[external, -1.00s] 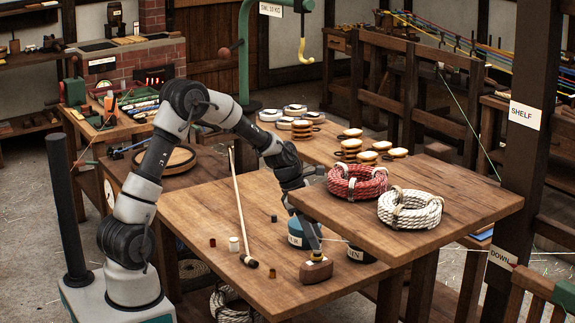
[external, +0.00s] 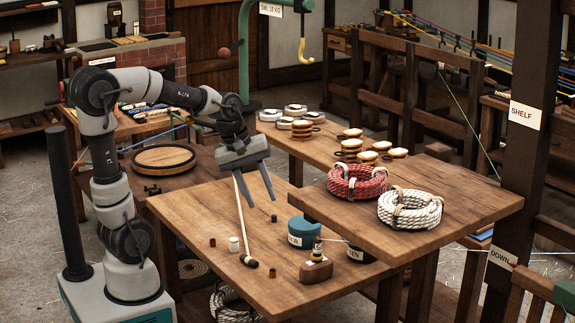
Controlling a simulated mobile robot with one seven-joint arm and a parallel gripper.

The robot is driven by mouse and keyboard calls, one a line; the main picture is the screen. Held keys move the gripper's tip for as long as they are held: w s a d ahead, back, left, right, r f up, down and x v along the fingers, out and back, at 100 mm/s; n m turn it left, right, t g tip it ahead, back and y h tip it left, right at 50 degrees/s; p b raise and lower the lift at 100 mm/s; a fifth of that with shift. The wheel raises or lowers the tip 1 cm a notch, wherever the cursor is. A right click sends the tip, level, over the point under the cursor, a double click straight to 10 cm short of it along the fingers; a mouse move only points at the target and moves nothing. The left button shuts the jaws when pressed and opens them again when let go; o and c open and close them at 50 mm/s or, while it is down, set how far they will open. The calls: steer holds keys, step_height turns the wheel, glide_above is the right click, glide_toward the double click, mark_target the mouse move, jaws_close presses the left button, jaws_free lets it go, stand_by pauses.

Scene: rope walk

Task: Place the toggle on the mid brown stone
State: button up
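The mid brown stone (external: 316,271) is a small reddish-brown block near the table's front right. A small upright dark piece with a pale band, which looks like the toggle (external: 316,249), stands on top of it. My gripper (external: 263,203) is open and empty, up and to the left of the stone, fingers pointing down. It is well apart from the toggle.
A blue tub (external: 301,231) and a dark labelled tub (external: 360,254) stand behind the stone. A long stick (external: 243,215) and several small cylinders lie or stand at left. A raised shelf board (external: 455,207) bears a red rope coil (external: 357,183) and a white rope coil (external: 410,209).

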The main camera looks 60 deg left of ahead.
steer(key=s+r+m+t+y, duration=0.1)
steer(key=s+r+m+t, duration=0.1)
steer(key=s+m, duration=0.9)
steer(key=shift+s+r+m, duration=0.15)
steer(key=shift+s+m, duration=0.25)
steer(key=shift+s, duration=0.2)
